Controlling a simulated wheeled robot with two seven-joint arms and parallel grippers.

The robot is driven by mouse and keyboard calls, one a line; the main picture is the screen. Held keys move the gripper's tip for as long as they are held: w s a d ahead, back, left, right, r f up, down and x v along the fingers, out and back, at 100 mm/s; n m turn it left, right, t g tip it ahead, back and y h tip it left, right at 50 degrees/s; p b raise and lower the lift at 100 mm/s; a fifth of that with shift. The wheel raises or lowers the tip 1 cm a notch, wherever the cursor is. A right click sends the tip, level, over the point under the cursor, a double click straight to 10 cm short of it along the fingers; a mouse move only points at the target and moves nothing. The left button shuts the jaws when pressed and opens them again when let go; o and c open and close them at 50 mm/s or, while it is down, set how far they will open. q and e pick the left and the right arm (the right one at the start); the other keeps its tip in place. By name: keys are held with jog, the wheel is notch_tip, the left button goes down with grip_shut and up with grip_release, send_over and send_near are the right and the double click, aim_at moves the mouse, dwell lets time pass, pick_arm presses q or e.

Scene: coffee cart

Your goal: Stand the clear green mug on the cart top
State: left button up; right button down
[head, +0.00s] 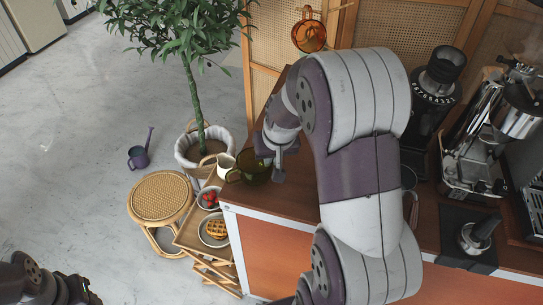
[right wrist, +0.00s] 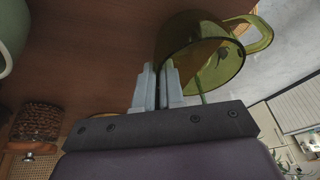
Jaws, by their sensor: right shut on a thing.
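The clear green mug (head: 254,168) is at the left edge of the wooden cart top (head: 292,191), partly hidden by my right gripper (head: 268,160). In the right wrist view, my right gripper (right wrist: 163,88) is shut on the wall of the green mug (right wrist: 205,52), and the mug's handle points to the upper right. I cannot tell if the mug touches the top. My left gripper (head: 85,292) is at the bottom left corner, far from the mug, and its jaws are not clear.
A cream mug (head: 225,166) is just left of the green mug. A wooden stand holds strawberries (head: 209,198) and waffles (head: 216,229). An orange mug (head: 309,35) hangs at the back. A grinder (head: 432,95) and espresso machine (head: 485,150) stand right.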

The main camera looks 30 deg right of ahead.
jog(key=c, duration=1.2)
grip_release()
jog(key=shift+f, duration=0.15)
jog(key=shift+c, duration=0.2)
jog(key=shift+r, duration=0.35)
jog(key=d+v, duration=0.1)
jog(key=v, duration=1)
jog(key=s+a+f+n+g, duration=0.2)
jog(key=s+a+f+n, duration=0.2)
jog(key=s+a+f, duration=0.4)
jog(key=a+f, duration=0.3)
jog(key=a, duration=0.1)
jog(key=shift+f+g+y, duration=0.3)
jog(key=shift+f+y, duration=0.1)
jog(key=shift+s, duration=0.1)
